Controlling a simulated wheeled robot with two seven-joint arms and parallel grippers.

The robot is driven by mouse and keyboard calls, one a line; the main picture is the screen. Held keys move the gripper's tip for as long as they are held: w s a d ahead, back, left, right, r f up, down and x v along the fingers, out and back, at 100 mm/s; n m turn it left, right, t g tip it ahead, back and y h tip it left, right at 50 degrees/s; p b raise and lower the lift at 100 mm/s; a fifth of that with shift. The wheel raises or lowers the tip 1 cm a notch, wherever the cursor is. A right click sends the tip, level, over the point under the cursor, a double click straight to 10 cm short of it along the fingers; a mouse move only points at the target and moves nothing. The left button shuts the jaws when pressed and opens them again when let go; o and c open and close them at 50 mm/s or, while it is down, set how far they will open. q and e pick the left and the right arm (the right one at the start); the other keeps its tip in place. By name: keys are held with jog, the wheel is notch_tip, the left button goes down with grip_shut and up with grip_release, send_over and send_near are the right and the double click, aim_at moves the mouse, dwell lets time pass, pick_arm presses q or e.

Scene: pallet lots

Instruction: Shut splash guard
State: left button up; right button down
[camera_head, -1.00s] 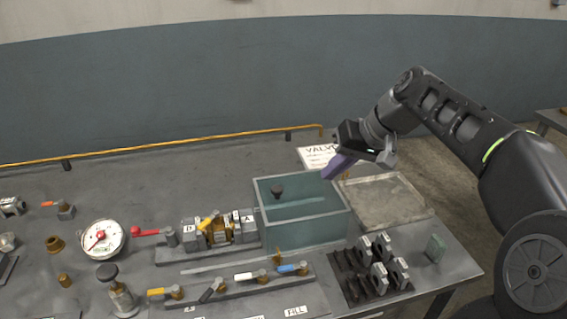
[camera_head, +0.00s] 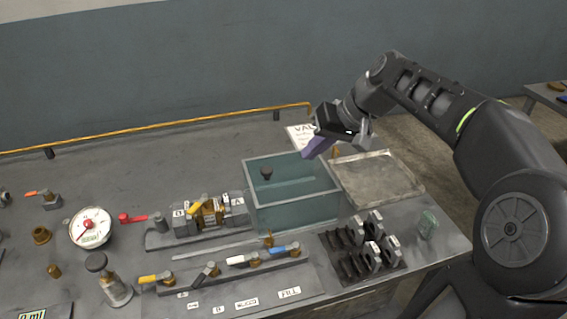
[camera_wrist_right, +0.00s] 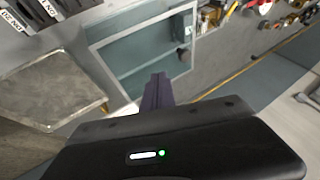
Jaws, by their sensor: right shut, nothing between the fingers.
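A teal, see-through box (camera_head: 290,211), which looks like the splash guard, stands right of the middle of the bench. Its top looks open, and a dark knob (camera_head: 266,173) shows inside or behind its clear walls. I cannot tell which panel moves. The box also shows in the right wrist view (camera_wrist_right: 128,84). My right gripper (camera_head: 307,154) is shut and empty, its purple fingers pointing down at the box's back right rim. In the wrist view the fingertips (camera_wrist_right: 158,78) overlap the box's edge; I cannot tell whether they touch. My left gripper is out of view.
A flat grey tray (camera_head: 378,180) lies right of the box. A rack of dark blocks (camera_head: 362,245) stands in front. Valves with coloured levers (camera_head: 240,260), a brass valve assembly (camera_head: 208,214) and a gauge (camera_head: 90,227) fill the left and front. A yellow pipe (camera_head: 160,129) runs behind.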

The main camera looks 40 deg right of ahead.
aim_at(283, 180)
jog(key=x, duration=0.5)
jog(key=shift+w+a+f, duration=0.1)
jog(key=shift+a, duration=0.05)
jog(key=shift+w+a+p, duration=0.25)
jog(key=shift+a+p, duration=0.05)
jog(key=shift+a, duration=0.25)
jog(key=shift+w+a+p, duration=0.25)
jog(key=shift+a, duration=0.25)
jog(key=shift+w+a+f, duration=0.25)
jog(key=shift+w+a, duration=0.05)
jog(key=shift+a, duration=0.25)
